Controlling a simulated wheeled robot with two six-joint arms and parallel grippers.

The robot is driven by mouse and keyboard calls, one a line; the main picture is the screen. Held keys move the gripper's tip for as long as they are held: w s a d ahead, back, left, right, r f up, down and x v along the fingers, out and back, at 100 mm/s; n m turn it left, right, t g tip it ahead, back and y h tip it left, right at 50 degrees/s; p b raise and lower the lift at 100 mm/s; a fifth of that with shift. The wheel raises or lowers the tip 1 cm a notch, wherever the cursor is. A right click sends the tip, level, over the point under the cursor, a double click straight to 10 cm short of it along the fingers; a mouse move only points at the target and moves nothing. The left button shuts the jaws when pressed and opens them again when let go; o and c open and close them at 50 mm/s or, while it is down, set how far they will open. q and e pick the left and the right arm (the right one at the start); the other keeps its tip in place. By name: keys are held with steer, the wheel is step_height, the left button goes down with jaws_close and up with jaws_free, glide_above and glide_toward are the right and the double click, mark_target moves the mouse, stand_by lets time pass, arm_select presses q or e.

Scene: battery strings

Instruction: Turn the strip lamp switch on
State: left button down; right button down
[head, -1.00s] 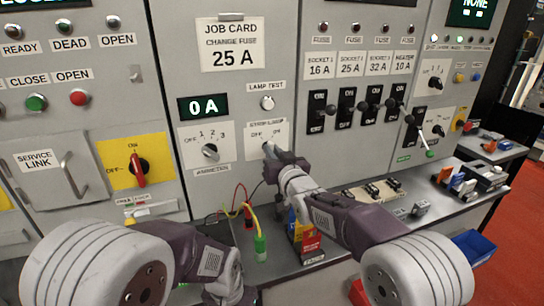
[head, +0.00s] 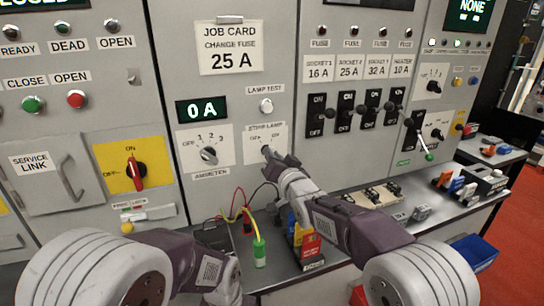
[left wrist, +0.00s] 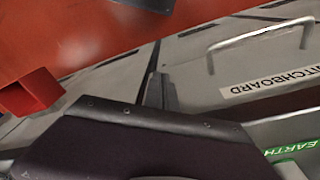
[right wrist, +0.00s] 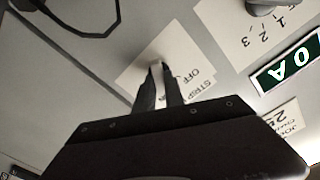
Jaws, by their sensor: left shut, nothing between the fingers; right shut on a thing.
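The strip lamp switch (right wrist: 158,65) is on a white plate (head: 256,137) on the grey panel, marked OFF and ON, below the lamp test button. My right gripper (head: 268,153) is at this plate, and its fingers cover most of the switch in the head view. In the right wrist view, the right gripper's fingertips (right wrist: 160,72) are shut on the switch knob, with the OFF label beside them. The knob's exact angle is hidden by the fingers. My left gripper (left wrist: 155,80) is shut and empty, low in front of the switchboard, away from the strip lamp switch.
The ammeter selector (head: 209,154) is left of the strip lamp plate, and the lamp test button (head: 266,105) is above it. Several black socket switches (head: 345,112) are to the right. Yellow and red leads with a green plug (head: 259,252) lie on the bench below.

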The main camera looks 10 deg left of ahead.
steer(key=c, duration=1.4)
jaws_free()
steer(key=shift+c, duration=0.2)
steer(key=b+v, duration=0.1)
steer(key=v, duration=0.8)
steer(key=shift+b, duration=0.3)
